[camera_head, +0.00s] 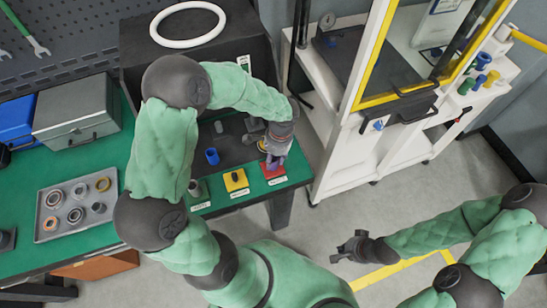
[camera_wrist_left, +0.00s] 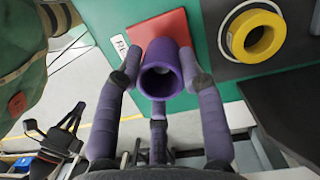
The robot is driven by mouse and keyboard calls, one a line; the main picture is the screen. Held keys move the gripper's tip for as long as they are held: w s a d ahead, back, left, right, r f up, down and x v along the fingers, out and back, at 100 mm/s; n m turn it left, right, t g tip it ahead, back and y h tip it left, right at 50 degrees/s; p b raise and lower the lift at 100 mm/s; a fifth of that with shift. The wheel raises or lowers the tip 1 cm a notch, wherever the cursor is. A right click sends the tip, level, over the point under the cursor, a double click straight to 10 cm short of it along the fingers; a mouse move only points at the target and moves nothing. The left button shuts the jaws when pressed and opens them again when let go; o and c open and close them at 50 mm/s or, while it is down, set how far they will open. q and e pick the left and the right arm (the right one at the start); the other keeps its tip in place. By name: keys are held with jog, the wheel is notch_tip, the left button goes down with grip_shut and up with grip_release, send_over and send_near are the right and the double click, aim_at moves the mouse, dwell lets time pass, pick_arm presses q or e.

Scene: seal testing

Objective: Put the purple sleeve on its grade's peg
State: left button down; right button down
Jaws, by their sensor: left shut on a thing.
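My left gripper (camera_head: 272,150) is shut on the purple sleeve (camera_wrist_left: 163,70), which also shows in the head view (camera_head: 273,162). In the left wrist view the sleeve stands between the fingers with its hollow end towards the camera, over the red pad (camera_wrist_left: 160,27). This pad is at the right end of the pad row in the head view (camera_head: 281,173). A peg on the red pad is hidden by the sleeve and gripper, and I cannot tell whether the sleeve is around it. My right gripper (camera_head: 345,250) is open and empty over the floor.
A yellow sleeve (camera_wrist_left: 255,38) stands on the dark mat close by. A blue sleeve (camera_head: 212,156) and a yellow pad with a dark peg (camera_head: 236,180) are to the left. A tray of rings (camera_head: 50,228) lies further left. A white test cabinet (camera_head: 345,140) stands right.

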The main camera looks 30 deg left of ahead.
pick_arm(q)
jog(key=shift+f+b, duration=0.3)
jog(key=shift+f, duration=0.3)
dwell(0.9)
jog(key=c, duration=0.7)
grip_release()
jog(key=shift+r, duration=0.1)
notch_tip(320, 180, up, 9)
jog(key=p, duration=0.7)
